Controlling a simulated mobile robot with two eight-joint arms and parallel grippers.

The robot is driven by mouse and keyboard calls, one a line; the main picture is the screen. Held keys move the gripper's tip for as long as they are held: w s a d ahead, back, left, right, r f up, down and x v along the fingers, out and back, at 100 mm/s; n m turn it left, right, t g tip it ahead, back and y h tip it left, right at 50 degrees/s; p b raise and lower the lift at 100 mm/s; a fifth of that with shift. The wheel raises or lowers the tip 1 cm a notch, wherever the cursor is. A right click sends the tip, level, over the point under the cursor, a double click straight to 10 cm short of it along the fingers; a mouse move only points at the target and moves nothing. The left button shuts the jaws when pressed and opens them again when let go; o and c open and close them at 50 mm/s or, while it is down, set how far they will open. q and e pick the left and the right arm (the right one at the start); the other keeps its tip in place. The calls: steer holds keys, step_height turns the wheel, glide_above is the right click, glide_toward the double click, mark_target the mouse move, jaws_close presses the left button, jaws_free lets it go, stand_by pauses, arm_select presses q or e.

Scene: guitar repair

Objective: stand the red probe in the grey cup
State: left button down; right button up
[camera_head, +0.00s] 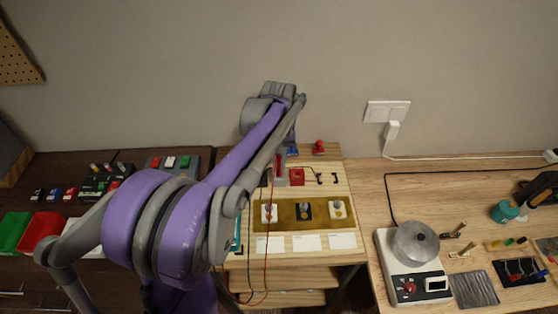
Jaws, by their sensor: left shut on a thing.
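My left gripper (283,152) is over the back of the pale wooden work board, mostly hidden by my purple and grey arm. It is shut on the red probe (281,161), whose thin red lead hangs down the front of the board. A small grey upright piece (281,178) shows just below the red, likely the grey cup. I cannot tell whether the probe is inside it or just above or in front of it. My right gripper is not in view.
A red block (297,176) sits close right of the probe, and a red knob (319,147) stands behind. An olive mat (320,212) with three pickup-like parts lies in front. A hot plate with a grey pot (415,243) is at right. Bins (40,229) are at left.

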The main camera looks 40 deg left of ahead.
arm_select(q)
steer(key=shift+f+b, duration=0.3)
steer(key=shift+f, duration=0.35)
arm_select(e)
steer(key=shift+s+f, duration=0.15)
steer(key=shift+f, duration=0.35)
arm_select(q)
steer(key=shift+c, duration=2)
jaws_free()
steer(key=shift+r, duration=0.1)
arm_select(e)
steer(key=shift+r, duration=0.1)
arm_select(q)
steer(key=shift+w+r+p, duration=0.1)
steer(key=shift+r+p, duration=1.65)
steer(key=shift+r, duration=1.7)
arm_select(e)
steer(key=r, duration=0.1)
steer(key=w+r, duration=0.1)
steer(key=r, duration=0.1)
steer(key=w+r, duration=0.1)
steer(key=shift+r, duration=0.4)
arm_select(q)
steer(key=shift+d, duration=0.15)
